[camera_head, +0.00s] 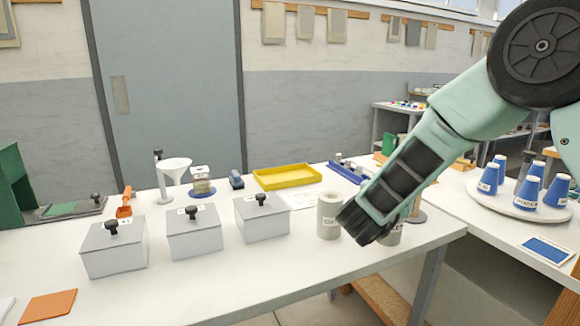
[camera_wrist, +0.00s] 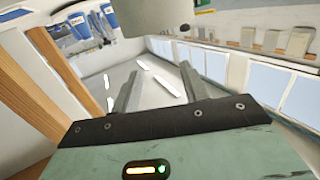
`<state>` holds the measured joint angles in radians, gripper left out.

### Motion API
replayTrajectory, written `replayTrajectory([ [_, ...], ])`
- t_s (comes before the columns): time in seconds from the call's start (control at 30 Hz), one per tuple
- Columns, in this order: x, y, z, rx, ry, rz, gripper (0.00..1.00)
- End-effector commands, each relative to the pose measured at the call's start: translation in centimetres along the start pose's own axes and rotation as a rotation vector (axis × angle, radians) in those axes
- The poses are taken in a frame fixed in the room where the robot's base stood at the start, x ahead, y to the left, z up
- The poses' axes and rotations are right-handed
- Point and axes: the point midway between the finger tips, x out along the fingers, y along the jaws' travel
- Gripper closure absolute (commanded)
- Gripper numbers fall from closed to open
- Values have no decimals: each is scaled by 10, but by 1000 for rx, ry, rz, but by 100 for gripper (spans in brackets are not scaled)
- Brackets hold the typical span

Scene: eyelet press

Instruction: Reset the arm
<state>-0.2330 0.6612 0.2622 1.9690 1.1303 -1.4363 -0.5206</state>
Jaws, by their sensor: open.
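My gripper (camera_wrist: 160,82) shows in the wrist view with its two fingers apart and nothing between them. Beyond the fingers are ceiling lights and windows, seen tilted. In the head view my arm comes down from the upper right, and its dark lower end covers part of the table's right side. I cannot make out the fingers in that view.
Blue cones (camera_head: 489,179) stand on a round stand at right.

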Motion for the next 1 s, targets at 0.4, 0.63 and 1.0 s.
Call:
replayTrajectory([
  [0.4,-50,-53,-11,43,-188,-342,56],
  [0.63,-133,-85,-16,-4,-419,-682,56],
  [1.0,-337,9,6,-502,-988,-1141,56],
])
